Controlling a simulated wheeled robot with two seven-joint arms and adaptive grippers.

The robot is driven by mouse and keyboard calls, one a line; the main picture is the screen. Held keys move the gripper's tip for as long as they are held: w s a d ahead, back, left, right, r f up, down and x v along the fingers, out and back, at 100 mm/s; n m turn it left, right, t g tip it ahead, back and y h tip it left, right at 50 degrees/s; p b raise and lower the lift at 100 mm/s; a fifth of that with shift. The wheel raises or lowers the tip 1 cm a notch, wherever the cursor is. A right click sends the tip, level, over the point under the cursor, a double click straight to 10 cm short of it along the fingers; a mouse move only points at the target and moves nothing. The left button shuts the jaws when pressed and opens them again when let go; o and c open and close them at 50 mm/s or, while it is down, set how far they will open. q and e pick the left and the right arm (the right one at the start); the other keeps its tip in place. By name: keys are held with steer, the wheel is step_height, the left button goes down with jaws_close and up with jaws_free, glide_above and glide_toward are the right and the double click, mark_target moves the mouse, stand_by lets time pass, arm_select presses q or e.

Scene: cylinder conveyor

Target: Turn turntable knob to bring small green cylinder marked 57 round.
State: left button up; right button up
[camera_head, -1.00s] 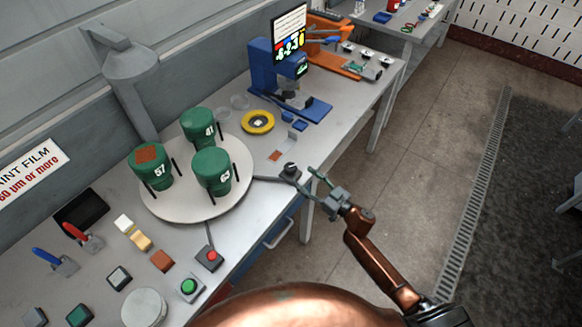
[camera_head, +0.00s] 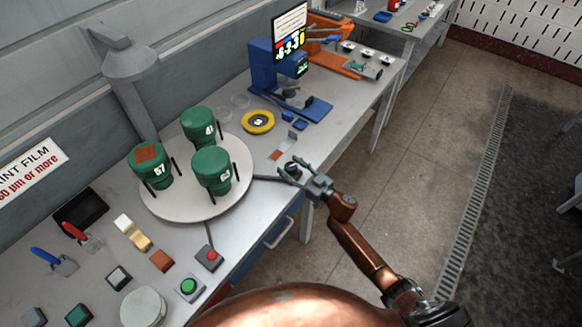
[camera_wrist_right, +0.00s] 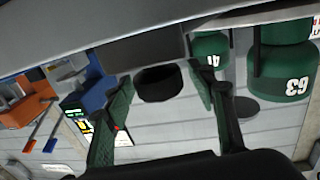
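The green cylinder marked 57 (camera_head: 158,171), with a brown patch on top, stands at the left of the round white turntable (camera_head: 190,207). Green cylinders marked 41 (camera_head: 197,125) and 63 (camera_head: 212,176) share the disc. A dark knob (camera_head: 292,169) sits at the end of a grey arm reaching right from the turntable. My right gripper (camera_head: 291,170) is open, its fingers on either side of the knob. In the right wrist view the black knob (camera_wrist_right: 158,84) lies between the spread green fingertips, with gaps visible. My left gripper is not in view.
A red button box (camera_head: 208,257) and green button box (camera_head: 189,287) stand at the table's front. A yellow ring (camera_head: 257,113) and blue device (camera_head: 270,72) are farther back. A lamp-like grey post (camera_head: 130,75) rises behind the turntable. The aisle floor at right is clear.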

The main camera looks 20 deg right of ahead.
steer(key=c, duration=1)
